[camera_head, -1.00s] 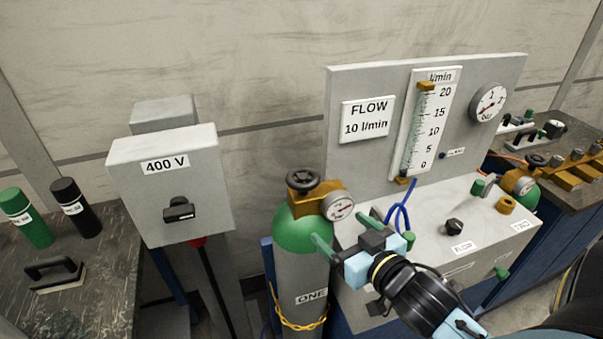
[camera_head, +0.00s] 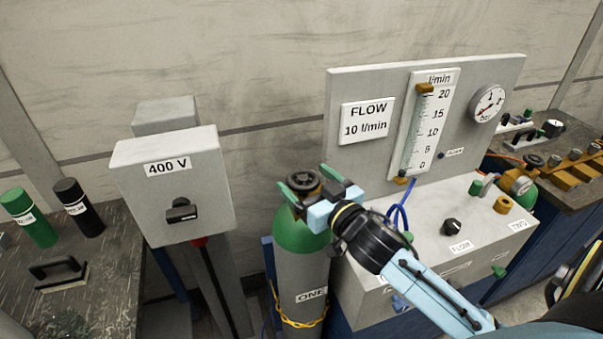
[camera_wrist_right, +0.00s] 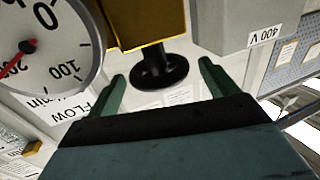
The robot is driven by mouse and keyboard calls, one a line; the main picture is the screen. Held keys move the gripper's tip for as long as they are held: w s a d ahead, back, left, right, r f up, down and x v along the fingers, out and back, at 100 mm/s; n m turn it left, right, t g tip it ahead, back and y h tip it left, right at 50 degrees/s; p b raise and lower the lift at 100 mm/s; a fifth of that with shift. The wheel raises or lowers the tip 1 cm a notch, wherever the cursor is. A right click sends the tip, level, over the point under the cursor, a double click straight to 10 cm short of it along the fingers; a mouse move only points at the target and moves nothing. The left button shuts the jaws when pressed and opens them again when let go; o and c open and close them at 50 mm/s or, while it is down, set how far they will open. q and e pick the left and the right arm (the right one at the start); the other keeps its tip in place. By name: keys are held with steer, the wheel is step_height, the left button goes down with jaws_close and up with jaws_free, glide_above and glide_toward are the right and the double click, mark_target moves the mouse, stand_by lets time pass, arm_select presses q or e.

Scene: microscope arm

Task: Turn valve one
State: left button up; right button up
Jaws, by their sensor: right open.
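Gas cylinder ONE (camera_head: 300,275) is grey with a green shoulder and stands upright in front of the flow panel. Its dark round valve handwheel (camera_head: 299,180) sits on top. My right gripper (camera_head: 303,186) is open with its green fingers at the handwheel's height, and it partly hides the cylinder's brass valve block. In the right wrist view the handwheel (camera_wrist_right: 158,68) hangs from the brass block (camera_wrist_right: 148,20) and appears between the two spread green fingers, toward the left one. Contact cannot be told. The cylinder's gauge (camera_wrist_right: 45,45) shows there too. My left gripper is not in view.
The grey 400 V switch box (camera_head: 175,185) stands left of the cylinder. The flow panel (camera_head: 345,80) and its bench box (camera_head: 470,215) with a black knob (camera_head: 452,227) stand to the right. A yellow chain (camera_head: 300,320) crosses the cylinder. A second cylinder (camera_head: 524,188) is at far right.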

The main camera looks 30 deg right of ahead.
steer(key=shift+w, duration=1.25)
steer(key=shift+c, duration=0.3)
